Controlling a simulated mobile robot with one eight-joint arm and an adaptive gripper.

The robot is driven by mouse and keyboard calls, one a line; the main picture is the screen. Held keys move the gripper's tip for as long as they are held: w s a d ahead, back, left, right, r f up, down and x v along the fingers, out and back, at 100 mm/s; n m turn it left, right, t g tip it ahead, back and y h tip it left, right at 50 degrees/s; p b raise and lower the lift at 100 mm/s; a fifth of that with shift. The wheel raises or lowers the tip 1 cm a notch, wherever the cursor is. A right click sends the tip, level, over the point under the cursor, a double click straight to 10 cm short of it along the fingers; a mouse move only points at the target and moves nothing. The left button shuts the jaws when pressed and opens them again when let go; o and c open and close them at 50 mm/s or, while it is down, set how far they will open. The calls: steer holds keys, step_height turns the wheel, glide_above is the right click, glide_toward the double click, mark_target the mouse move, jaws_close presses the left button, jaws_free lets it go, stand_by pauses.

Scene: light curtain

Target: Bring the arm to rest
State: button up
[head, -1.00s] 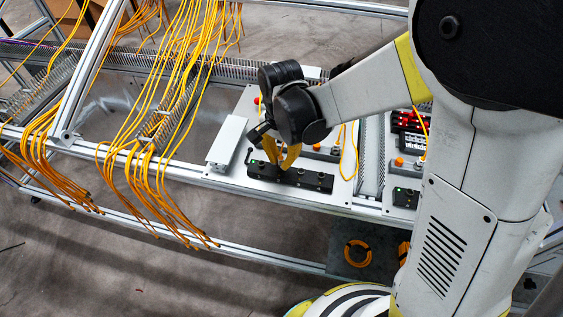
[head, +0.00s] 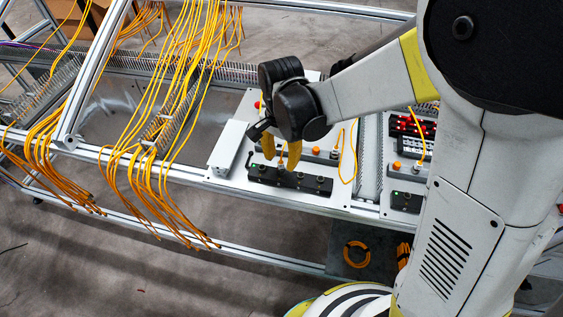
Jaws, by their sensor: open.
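My gripper (head: 281,152) has yellow-orange fingers and a black wrist. It is open and points down above the white mounting plate (head: 328,195). Its fingertips are just behind a black connector bar (head: 290,179) with round sockets and a green light. A plug with an orange cable shows by the fingers. I cannot tell whether the fingers touch it. My arm reaches in from the right and hides part of the plate.
A pale rectangular block (head: 227,147) stands left of the bar. Yellow cables (head: 165,110) hang in bundles from the metal frame at the left. A second black unit (head: 406,202) and a red-lit panel (head: 411,127) are at the right. An orange coil (head: 357,254) lies below.

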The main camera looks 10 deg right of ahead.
steer(key=shift+r+p, duration=1.4)
steer(key=shift+r, duration=0.75)
steer(key=shift+c, duration=0.2)
step_height(320, 180, up, 5)
steer(key=n+p, duration=0.2)
steer(key=p, duration=0.3)
steer(key=shift+f, duration=0.2)
steer(key=n, duration=0.2)
steer(key=f+n, duration=0.1)
steer(key=n, duration=0.1)
steer(key=shift+n, duration=0.3)
steer(key=shift+f+n+b, duration=0.35)
steer(key=shift+f+n, duration=0.05)
steer(key=shift+n, duration=0.4)
step_height(320, 180, down, 10)
steer(key=b, duration=0.8)
steer(key=shift+r, duration=0.2)
